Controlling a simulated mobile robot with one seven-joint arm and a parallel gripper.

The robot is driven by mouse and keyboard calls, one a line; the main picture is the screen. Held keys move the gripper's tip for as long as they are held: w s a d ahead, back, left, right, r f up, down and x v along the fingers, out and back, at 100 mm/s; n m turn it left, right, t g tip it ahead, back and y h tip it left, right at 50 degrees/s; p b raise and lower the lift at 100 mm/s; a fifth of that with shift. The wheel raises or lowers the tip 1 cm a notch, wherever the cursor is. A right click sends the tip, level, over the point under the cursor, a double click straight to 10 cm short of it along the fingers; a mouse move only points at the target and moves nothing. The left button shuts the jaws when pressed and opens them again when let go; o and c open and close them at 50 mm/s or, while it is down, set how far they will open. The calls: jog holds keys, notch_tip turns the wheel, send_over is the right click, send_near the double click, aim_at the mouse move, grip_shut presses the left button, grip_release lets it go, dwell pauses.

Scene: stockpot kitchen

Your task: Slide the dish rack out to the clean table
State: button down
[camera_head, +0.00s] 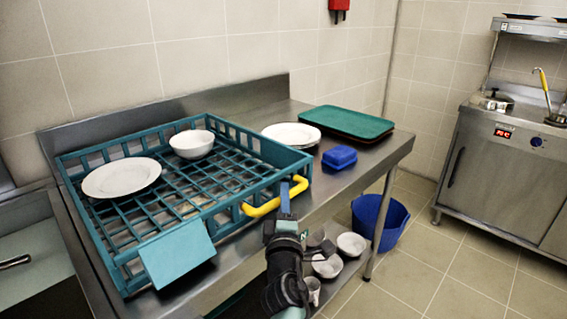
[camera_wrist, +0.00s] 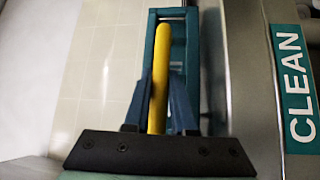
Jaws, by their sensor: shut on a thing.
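The teal dish rack (camera_head: 215,208) stands on the left part of the steel table (camera_head: 317,184) in the head view. A white plate (camera_head: 121,177) and a white bowl (camera_head: 191,143) sit in it. A yellow handle (camera_head: 262,207) is on its right side. My gripper (camera_head: 286,200) is at this handle. In the wrist view the yellow handle (camera_wrist: 159,75) lies between the two fingers of my gripper (camera_wrist: 160,105), which is shut on it. A CLEAN sign (camera_wrist: 294,85) shows at the right of the wrist view. The teal panel on the rack's front looks blank.
Several items stand to the rack's right: white plates (camera_head: 291,134), green-topped trays (camera_head: 347,122) and a blue box (camera_head: 340,157). White crockery (camera_head: 327,266) is on the shelf below. A blue bucket (camera_head: 380,222) stands on the floor. A sink (camera_head: 35,262) is at the left.

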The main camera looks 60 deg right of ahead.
jog(key=c, duration=0.8)
grip_release()
jog(key=shift+s+d, duration=0.15)
jog(key=shift+d, duration=0.15)
jog(key=shift+o, duration=0.2)
jog(key=shift+a, duration=0.1)
jog(key=shift+a, duration=0.1)
jog(key=shift+a+f, duration=0.1)
jog(key=shift+a, duration=0.15)
jog(key=b+v, duration=0.1)
jog(key=v, duration=1.1)
jog(key=shift+a, duration=0.1)
